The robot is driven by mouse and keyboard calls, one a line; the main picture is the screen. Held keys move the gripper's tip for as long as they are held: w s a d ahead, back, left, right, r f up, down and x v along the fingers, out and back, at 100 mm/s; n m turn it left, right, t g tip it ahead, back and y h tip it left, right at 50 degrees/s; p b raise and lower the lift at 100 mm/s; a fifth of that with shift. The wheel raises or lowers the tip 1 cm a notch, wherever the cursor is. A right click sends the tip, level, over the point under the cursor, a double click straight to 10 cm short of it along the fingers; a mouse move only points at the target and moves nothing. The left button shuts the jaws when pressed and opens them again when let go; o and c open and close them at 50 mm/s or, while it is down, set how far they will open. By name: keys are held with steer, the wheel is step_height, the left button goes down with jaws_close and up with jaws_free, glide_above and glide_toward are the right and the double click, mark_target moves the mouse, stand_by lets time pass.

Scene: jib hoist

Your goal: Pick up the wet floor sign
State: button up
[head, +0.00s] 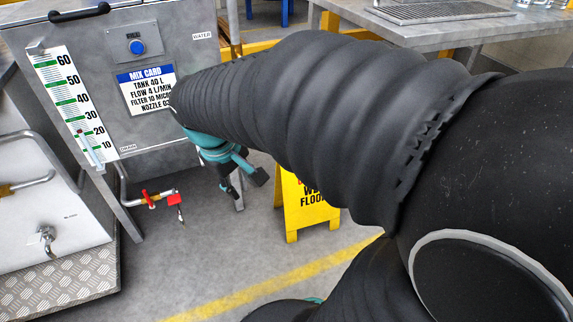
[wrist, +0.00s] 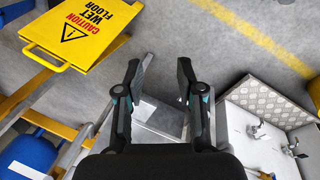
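The yellow wet floor sign (head: 304,208) stands on the grey floor in the head view, its upper part hidden behind my black arm. In the head view my gripper (head: 242,188) hangs in front of the tank stand, to the left of the sign.
A grey mixing tank (head: 95,45) with a level scale and mix card stands at the left. A valve with red handles (head: 162,198) juts out below it. A steel table (head: 440,35) is at the back right. Floor around the yellow line (head: 270,285) is clear.

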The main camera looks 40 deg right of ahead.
steer(key=w+d+f+n+g+h, duration=0.2)
steer(key=w+d+f+g, duration=0.15)
steer(key=w+f, duration=0.3)
steer(key=n+g+h+b, duration=0.3)
steer(key=n+h, duration=0.9)
glide_toward(300, 197)
steer(key=x, duration=0.6)
steer(key=r+p+x, duration=0.1)
steer(key=x, duration=0.3)
steer(key=shift+w+d, duration=0.2)
jaws_close()
